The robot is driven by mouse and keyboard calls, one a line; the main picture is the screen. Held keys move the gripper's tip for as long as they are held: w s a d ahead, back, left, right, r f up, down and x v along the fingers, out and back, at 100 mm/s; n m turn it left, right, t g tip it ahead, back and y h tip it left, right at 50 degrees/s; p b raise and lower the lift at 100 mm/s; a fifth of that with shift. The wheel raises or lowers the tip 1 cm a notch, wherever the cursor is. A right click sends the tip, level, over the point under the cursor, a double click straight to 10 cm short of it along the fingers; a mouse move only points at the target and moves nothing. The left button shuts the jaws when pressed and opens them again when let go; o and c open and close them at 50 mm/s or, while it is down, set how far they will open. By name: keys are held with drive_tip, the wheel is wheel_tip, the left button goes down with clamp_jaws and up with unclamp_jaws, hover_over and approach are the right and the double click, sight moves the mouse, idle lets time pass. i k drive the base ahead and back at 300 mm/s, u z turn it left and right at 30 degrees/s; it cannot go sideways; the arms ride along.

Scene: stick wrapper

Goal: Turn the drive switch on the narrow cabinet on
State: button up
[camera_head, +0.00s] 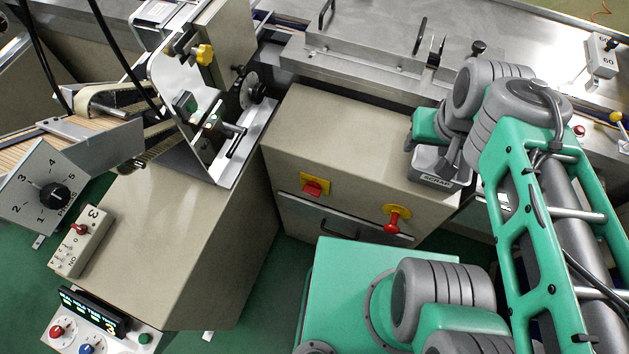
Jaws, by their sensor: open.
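A beige cabinet (350,145) stands in the middle. Its front carries a red switch (312,187) on a yellow plate at left and a red handled switch (393,221) on a yellow plate at right. Another beige cabinet (190,225) stands to the left, with a small grey box (67,255) bearing a red knob (79,229) and the marking ON beside it. I cannot tell which control is the drive switch. My gripper (453,160) is partly seen at the arm's end, above the middle cabinet's right side, open and apart from these switches. Its fingertips are unclear.
A dial plate numbered 1 to 5 (25,200) and a panel with a lit display and knobs (75,338) stand at left. A steel machine bed (370,35) runs behind. My green arm fills the right.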

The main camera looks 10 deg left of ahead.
sight(312, 187)
drive_tip(key=z, duration=0.05)
drive_tip(key=k, duration=1.55)
drive_tip(key=u, duration=2.35)
drive_tip(key=i, duration=0.5)
drive_tip(key=u, duration=0.05)
